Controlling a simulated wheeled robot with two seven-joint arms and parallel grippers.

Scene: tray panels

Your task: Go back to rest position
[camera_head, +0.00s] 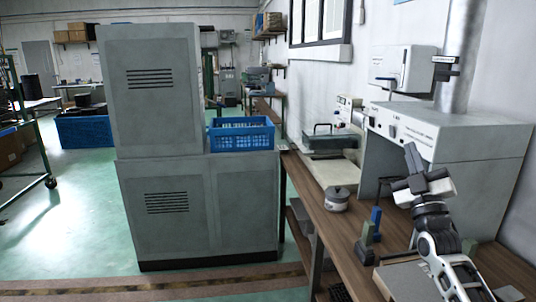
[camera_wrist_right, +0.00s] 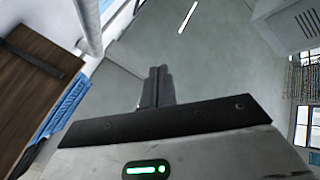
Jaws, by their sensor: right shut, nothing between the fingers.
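My right gripper (camera_head: 411,152) is raised above the right side of the wooden bench, in front of the grey cabinet unit on it. Its dark fingers point up and hold nothing. In the right wrist view the two fingers (camera_wrist_right: 158,84) lie side by side, shut, against a pale background. My right arm comes up from the bottom right of the head view. My left gripper and left arm are not in view.
A blue crate (camera_head: 241,137) sits on a tall grey cabinet (camera_head: 196,205) at left. Green floor is open farther left.

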